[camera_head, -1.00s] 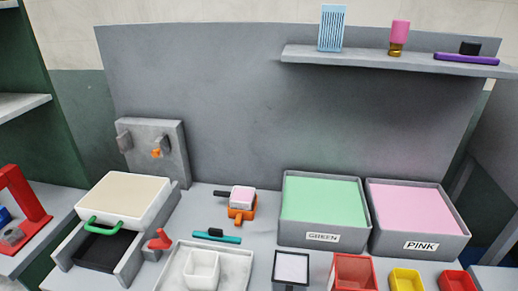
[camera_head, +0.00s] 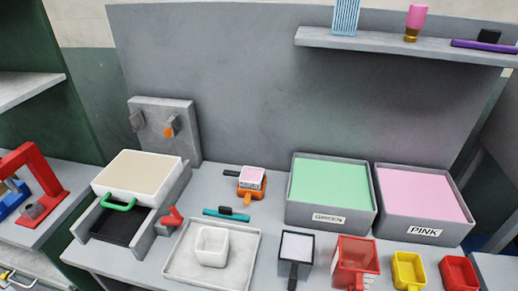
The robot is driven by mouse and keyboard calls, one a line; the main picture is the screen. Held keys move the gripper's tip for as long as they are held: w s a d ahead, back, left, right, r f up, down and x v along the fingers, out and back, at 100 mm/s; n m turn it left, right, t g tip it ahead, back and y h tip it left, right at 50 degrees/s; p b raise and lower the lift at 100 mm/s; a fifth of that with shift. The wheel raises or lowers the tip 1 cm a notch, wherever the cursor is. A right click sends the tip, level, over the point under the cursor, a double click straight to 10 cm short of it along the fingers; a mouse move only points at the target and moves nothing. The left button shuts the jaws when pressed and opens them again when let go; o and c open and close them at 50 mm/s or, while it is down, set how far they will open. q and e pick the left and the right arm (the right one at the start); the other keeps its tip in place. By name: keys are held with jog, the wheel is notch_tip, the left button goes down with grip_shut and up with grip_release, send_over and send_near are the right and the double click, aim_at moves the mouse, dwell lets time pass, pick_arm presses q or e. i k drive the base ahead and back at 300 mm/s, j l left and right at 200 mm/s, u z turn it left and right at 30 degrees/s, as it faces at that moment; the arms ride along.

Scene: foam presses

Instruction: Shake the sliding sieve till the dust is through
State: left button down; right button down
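The sliding sieve (camera_head: 138,172) is a white box with a cream-coloured top surface and a green handle (camera_head: 119,203) on its front. It sits towards the back of a grey frame (camera_head: 152,232) at the left of the bench. A black surface (camera_head: 118,227) shows in the frame in front of and below the sieve. Whether dust lies on the sieve's top cannot be told. Neither of my grippers is in view.
A red clip-like piece (camera_head: 172,216) stands right of the frame. A grey tray (camera_head: 183,268) holds a white square cup (camera_head: 211,246). Green (camera_head: 330,187) and pink (camera_head: 423,196) bins stand at the right. A red press (camera_head: 45,180) is at far left.

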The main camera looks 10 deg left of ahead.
aim_at(134, 177)
jog(key=k+j+u, duration=0.1)
jog(key=j+u, duration=0.75)
jog(key=i+l+z, duration=0.15)
jog(key=z, duration=0.7)
